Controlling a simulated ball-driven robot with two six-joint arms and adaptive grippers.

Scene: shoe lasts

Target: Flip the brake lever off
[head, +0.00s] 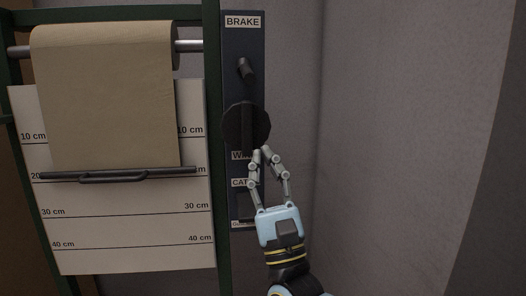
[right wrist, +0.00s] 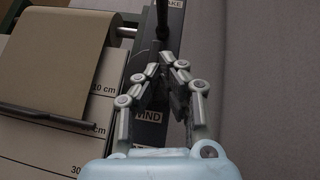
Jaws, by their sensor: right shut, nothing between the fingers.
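The brake lever (head: 246,69) is a short black stub on the dark panel (head: 231,50), below the BRAKE label (head: 242,21) in the head view. It tilts, with its thick end toward the lower right. My right gripper (head: 264,151) is shut and empty, well below the lever, in front of the panel near the lower edge of a black round knob (head: 236,127). In the right wrist view my right gripper (right wrist: 177,68) points up along the panel, with a dark bar (right wrist: 162,20) beyond its tips. I cannot tell whether that bar is the lever. My left gripper is not in view.
A roll of brown paper (head: 105,90) hangs from a rod left of the panel, before a white board (head: 130,235) with centimetre lines. A dark handled bar (head: 115,175) crosses the paper's lower edge. A green post (head: 213,100) stands beside the panel. The right side before the grey wall is clear.

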